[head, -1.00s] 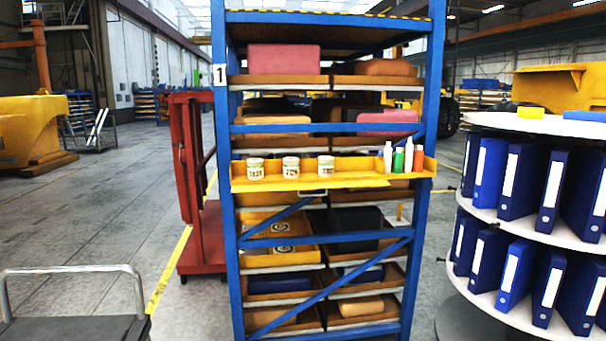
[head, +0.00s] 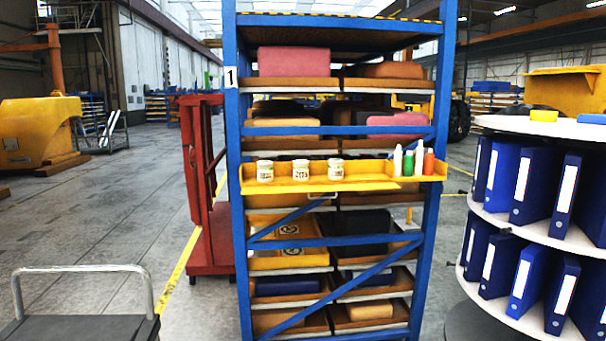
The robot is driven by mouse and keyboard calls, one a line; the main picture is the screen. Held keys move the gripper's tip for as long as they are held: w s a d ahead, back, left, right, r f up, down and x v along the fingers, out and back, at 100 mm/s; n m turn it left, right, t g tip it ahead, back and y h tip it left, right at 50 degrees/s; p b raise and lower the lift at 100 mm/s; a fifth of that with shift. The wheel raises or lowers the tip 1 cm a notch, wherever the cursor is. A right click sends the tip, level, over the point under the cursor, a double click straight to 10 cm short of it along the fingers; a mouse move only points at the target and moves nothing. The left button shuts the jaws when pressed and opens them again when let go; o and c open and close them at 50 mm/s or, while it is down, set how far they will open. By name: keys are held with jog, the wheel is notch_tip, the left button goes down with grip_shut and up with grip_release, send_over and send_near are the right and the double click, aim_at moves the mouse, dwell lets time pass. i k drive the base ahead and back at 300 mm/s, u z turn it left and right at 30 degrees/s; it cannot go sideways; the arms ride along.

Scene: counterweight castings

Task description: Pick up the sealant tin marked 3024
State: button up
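Three small white tins with pale lids stand in a row on a yellow tray shelf (head: 375,184) fixed to the front of a blue rack. They are the left tin (head: 265,171), the middle tin (head: 300,170) and the right tin (head: 335,170). Each carries dark printed figures, too small and blurred to read for certain, so I cannot tell which is 3024. The tins stand upright and apart from each other. My gripper is not in view.
White, green and red bottles (head: 408,163) stand at the shelf's right end. The blue rack (head: 233,230) holds trays of blocks. A red cart (head: 205,240) stands left, a round binder stand (head: 520,222) right, a grey trolley (head: 80,328) front left. Open floor lies at left.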

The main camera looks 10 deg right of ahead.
aim_at(264, 169)
jog(key=z, duration=0.25)
jog(key=i, duration=1.25)
jog(key=u, duration=0.9)
jog(key=i, duration=0.7)
jog(key=u, duration=0.8)
